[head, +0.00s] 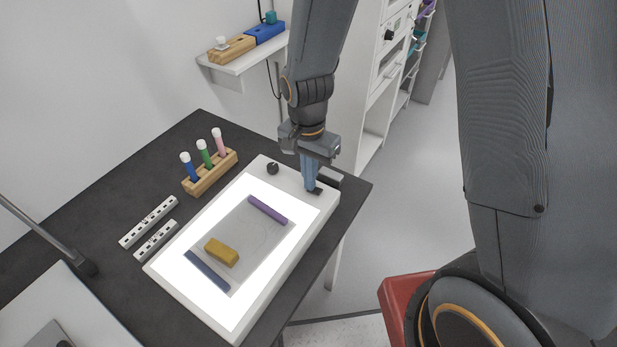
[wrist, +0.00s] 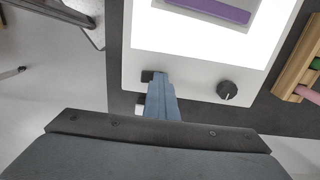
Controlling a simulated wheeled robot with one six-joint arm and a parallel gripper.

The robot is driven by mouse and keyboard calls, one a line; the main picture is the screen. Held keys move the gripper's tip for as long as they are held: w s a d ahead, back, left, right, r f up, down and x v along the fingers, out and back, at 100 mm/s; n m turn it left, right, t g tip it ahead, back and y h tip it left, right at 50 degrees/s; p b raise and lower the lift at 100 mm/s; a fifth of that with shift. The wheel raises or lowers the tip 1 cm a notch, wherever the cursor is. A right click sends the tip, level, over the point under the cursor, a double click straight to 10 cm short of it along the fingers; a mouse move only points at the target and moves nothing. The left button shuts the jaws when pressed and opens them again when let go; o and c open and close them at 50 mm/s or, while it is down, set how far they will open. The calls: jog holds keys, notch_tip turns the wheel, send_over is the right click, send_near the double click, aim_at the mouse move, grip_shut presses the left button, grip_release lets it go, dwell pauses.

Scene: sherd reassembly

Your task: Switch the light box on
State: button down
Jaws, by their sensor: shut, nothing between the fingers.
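The light box (head: 165,272) lies on the dark table with its panel glowing bright white. It also shows in the wrist view (wrist: 190,58). My gripper (head: 311,188) is shut and empty, pointing down at the frame's far right corner. Its fingertips are at a small dark switch (head: 319,191), which shows beside the fingertips in the wrist view (wrist: 147,76). The fingers partly hide the switch, and I cannot tell whether they touch it. A black knob (head: 272,168) sits on the same frame edge, left of my gripper; it also shows in the wrist view (wrist: 227,90).
On the panel lie a translucent sheet with a purple bar (head: 268,210), a yellow block (head: 221,252) and a blue bar (head: 207,271). A wooden rack (head: 211,174) with capped tubes stands behind left. Two white strips (head: 148,222) lie left. A wall shelf (head: 245,67) is above.

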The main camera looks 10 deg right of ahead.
jog(key=shift+s+d, duration=0.15)
jog(key=shift+s+d+r+p, duration=0.2)
jog(key=shift+s+d+p, duration=0.15)
jog(key=shift+d+p, duration=0.2)
jog(key=shift+r+p, duration=0.35)
jog(key=shift+r, duration=0.1)
notch_tip(320, 180, up, 13)
jog(key=w+a, duration=0.1)
jog(key=a, duration=0.1)
jog(key=shift+w+p, duration=0.35)
jog(key=shift+p, duration=0.1)
jog(key=shift+f, duration=0.1)
